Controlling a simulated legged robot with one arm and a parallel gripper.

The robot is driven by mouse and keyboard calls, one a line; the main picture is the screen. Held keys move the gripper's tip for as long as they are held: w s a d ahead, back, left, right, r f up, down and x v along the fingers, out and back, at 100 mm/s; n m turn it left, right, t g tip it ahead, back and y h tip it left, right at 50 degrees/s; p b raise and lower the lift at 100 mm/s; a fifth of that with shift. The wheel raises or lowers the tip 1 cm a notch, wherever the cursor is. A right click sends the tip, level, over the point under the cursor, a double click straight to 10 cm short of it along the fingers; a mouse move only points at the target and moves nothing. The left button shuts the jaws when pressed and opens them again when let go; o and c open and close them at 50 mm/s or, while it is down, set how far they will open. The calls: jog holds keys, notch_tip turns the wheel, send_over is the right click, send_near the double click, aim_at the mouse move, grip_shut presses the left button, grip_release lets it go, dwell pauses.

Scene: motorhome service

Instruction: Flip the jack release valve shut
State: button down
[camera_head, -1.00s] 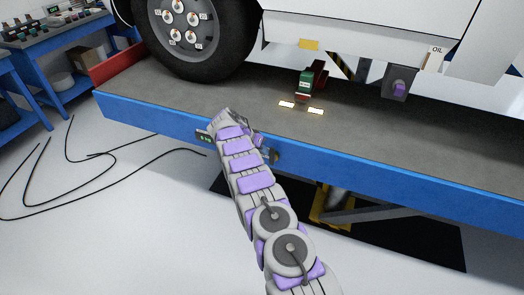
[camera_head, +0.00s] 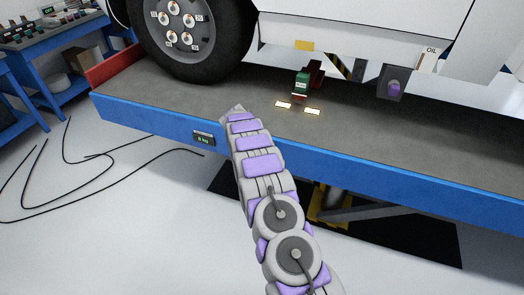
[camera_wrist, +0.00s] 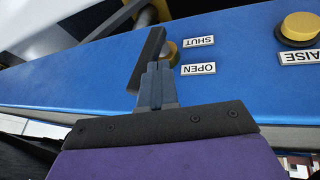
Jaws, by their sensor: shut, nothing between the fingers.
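In the wrist view the release valve shows as a dark lever (camera_wrist: 147,58) beside a brass-coloured hub (camera_wrist: 171,52) on a blue panel. Upside-down SHUT (camera_wrist: 198,41) and OPEN (camera_wrist: 197,69) labels sit to its right, SHUT above OPEN in the picture. My gripper (camera_wrist: 157,68) is shut and empty, its fingertips overlapping the lever's right side in the picture. I cannot tell whether they touch it. The fingers cover part of the lever and hub area.
A yellow button (camera_wrist: 301,27) with a RAISE label stands right of the valve. The blue lift platform (camera_head: 390,185) carries a wheel (camera_head: 190,35) and a small green-and-red jack (camera_head: 302,85). Black cables (camera_head: 95,157) lie on the floor.

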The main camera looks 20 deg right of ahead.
jog(key=s+d+f+m+t+y+p, duration=0.1)
jog(key=s+d+f+t+y, duration=0.3)
jog(key=s+d, duration=0.2)
jog(key=shift+s+f+t+y, duration=0.3)
jog(key=shift+s+f, duration=0.05)
jog(key=shift+s, duration=0.2)
dwell(1.3)
jog(key=shift+s+d+f, duration=0.1)
jog(key=shift+s+f, duration=0.15)
jog(key=s+d+r+p, duration=0.3)
jog(key=s+r+p, duration=0.2)
jog(key=s+r, duration=0.2)
notch_tip(320, 180, up, 3)
jog(key=shift+s+d+f+p, duration=0.15)
jog(key=shift+s+f+p, duration=0.05)
jog(key=shift+p, duration=0.1)
dwell(0.4)
